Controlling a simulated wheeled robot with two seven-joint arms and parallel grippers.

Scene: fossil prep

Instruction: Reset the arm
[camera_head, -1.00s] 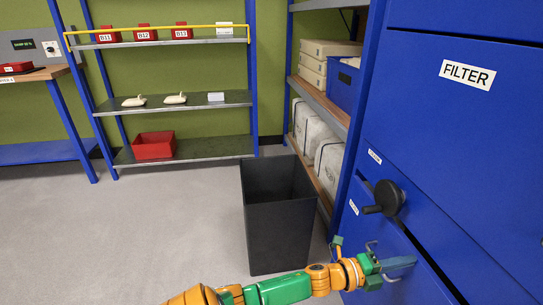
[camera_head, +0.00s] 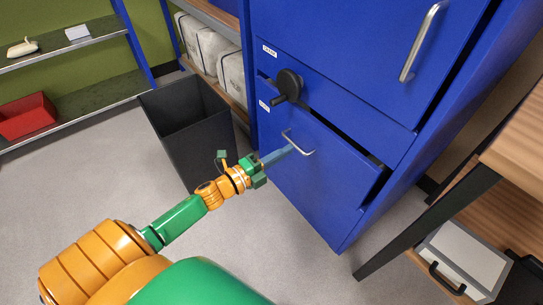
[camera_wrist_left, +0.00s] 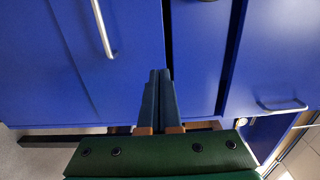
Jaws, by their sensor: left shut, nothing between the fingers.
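My left arm reaches in from the lower left. Its gripper (camera_head: 290,150) is shut and empty, its blue-grey fingers in front of the lower drawer (camera_head: 320,185) of the blue cabinet. In the head view the fingertips overlap that drawer's metal handle (camera_head: 298,143); I cannot tell if they touch. In the left wrist view the closed fingers (camera_wrist_left: 160,80) lie together in front of the blue fronts, with one handle (camera_wrist_left: 103,28) at upper left and another (camera_wrist_left: 282,107) at right, both apart from them. My right gripper is not in view.
A black knob (camera_head: 288,85) sticks out above the lower drawer, whose top edge shows a dark gap. A dark open bin (camera_head: 195,145) stands close behind my left wrist. A wooden bench (camera_head: 515,140) is at right. Grey floor (camera_head: 300,265) is clear below the cabinet.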

